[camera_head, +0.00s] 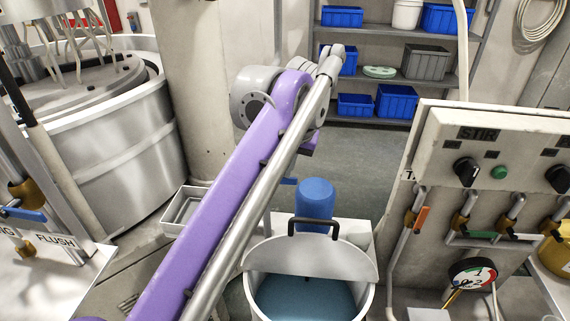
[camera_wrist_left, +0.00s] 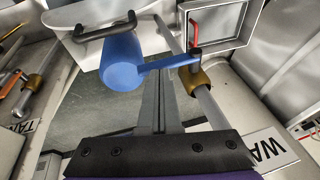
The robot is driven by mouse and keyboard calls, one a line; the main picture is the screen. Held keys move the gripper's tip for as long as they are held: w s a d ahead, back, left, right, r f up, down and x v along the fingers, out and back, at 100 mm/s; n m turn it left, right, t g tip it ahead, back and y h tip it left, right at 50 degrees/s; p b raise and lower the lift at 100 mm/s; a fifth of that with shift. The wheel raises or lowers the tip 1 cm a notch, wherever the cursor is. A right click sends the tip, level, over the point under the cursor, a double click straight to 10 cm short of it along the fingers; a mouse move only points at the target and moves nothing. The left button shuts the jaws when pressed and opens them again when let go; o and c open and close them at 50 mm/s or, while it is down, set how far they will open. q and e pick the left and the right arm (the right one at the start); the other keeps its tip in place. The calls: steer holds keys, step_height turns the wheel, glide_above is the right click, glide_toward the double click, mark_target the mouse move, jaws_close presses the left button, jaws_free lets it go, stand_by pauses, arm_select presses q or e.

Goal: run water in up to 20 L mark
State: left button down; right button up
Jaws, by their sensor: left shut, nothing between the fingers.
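The round tank (camera_head: 372,296) stands at the bottom centre of the head view under a half lid (camera_head: 312,262) with a black handle. Blue-grey liquid (camera_head: 300,300) shows inside; no level mark is readable. In the left wrist view, a blue lever (camera_wrist_left: 165,65) sits on a brass valve (camera_wrist_left: 194,80) on a grey pipe, near a partly cut-off label (camera_wrist_left: 265,150) reading "WA". My left gripper (camera_wrist_left: 160,78) is shut and empty, its dark fingers pointing at the lever. I cannot tell if they touch. In the head view my arm hides the fingers. My right gripper is not in view.
A blue motor (camera_head: 315,200) stands behind the lid and also shows in the wrist view (camera_wrist_left: 120,60). A control panel (camera_head: 500,150) with brass valves is at right. A shallow metal tray (camera_head: 172,221) lies left of my arm. A large steel machine (camera_head: 110,140) is at left.

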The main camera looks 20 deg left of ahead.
arm_select(q)
steer(key=shift+r, duration=0.1)
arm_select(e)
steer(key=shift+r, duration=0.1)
arm_select(q)
steer(key=w+p+v, duration=0.1)
steer(key=p+v, duration=0.3)
steer(key=v, duration=0.9)
steer(key=shift+a+r, duration=0.15)
steer(key=shift+r, duration=0.3)
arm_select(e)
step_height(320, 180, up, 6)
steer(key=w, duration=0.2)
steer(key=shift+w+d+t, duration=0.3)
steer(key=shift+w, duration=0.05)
arm_select(q)
steer(key=shift+s, duration=0.15)
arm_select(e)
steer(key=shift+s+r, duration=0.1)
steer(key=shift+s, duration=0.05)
arm_select(q)
steer(key=c, duration=1.5)
jaws_free()
steer(key=shift+c, duration=0.2)
